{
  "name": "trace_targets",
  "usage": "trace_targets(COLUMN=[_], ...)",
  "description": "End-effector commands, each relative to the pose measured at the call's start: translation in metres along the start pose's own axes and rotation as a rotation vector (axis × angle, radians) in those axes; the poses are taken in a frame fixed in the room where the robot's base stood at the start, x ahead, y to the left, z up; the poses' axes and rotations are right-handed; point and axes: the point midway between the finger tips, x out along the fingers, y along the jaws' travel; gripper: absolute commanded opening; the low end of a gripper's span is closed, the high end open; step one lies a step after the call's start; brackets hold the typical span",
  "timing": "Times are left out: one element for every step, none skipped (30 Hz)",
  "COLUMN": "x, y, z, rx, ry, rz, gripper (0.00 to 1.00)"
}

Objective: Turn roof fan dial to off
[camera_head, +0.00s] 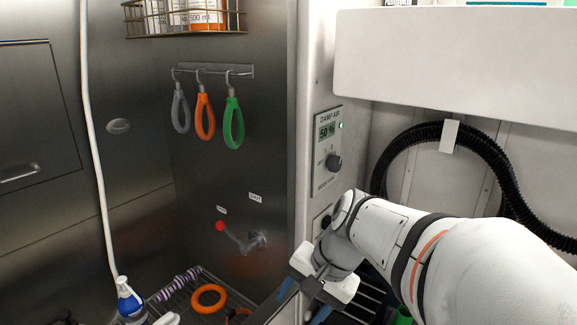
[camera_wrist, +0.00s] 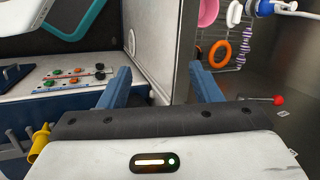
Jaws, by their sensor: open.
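A grey panel (camera_head: 327,150) on the white wall post in the head view reads "DAMP AIR" and has a small display showing about 50 %. A dark round dial (camera_head: 333,161) sits below the display, with small marks around it. The lettering under the dial is too small to read surely, and I cannot tell which mark the dial points to. My gripper (camera_head: 303,303) is below the panel and apart from it, with blue fingers pointing down. In the wrist view my gripper (camera_wrist: 161,82) is open, with nothing between its fingers. The dial does not show there.
A red-tipped lever (camera_head: 232,236) is on the steel wall left of my gripper. Grooming loops (camera_head: 204,115) hang above it. A black hose (camera_head: 462,140) loops at right, under a white cabinet (camera_head: 450,55). An orange ring (camera_head: 208,298) lies on a rack.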

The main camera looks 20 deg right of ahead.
Motion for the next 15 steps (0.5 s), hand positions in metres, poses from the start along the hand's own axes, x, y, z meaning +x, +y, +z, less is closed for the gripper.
trace_targets(x=[-0.006,-0.011,-0.020,-0.028,-0.037,-0.050,-0.061,-0.072,-0.088,-0.100,-0.111,-0.126,-0.136,-0.145,-0.156], y=[-0.010,-0.018,-0.028,-0.035,-0.040,-0.046,-0.048,-0.050,-0.049,-0.047,-0.044,-0.039,-0.035,-0.030,-0.024], z=[-0.018,-0.029,-0.044,-0.058,-0.072,-0.092,-0.108,-0.124,-0.145,-0.159,-0.173,-0.190,-0.201,-0.210,-0.221], rx=[0.195,0.310,0.458,0.563,0.666,0.792,0.879,0.956,1.049,1.109,1.161,1.220,1.255,1.284,1.315], ry=[-0.058,-0.097,-0.151,-0.193,-0.236,-0.294,-0.339,-0.382,-0.439,-0.480,-0.519,-0.567,-0.601,-0.630,-0.664], rz=[-0.084,-0.143,-0.223,-0.285,-0.349,-0.436,-0.502,-0.567,-0.650,-0.710,-0.767,-0.838,-0.886,-0.929,-0.980], gripper=[0.58,0.58,0.58,0.58,0.58,0.58,0.58,0.58,0.58,0.58,0.58,0.58,0.58,0.58,0.58])
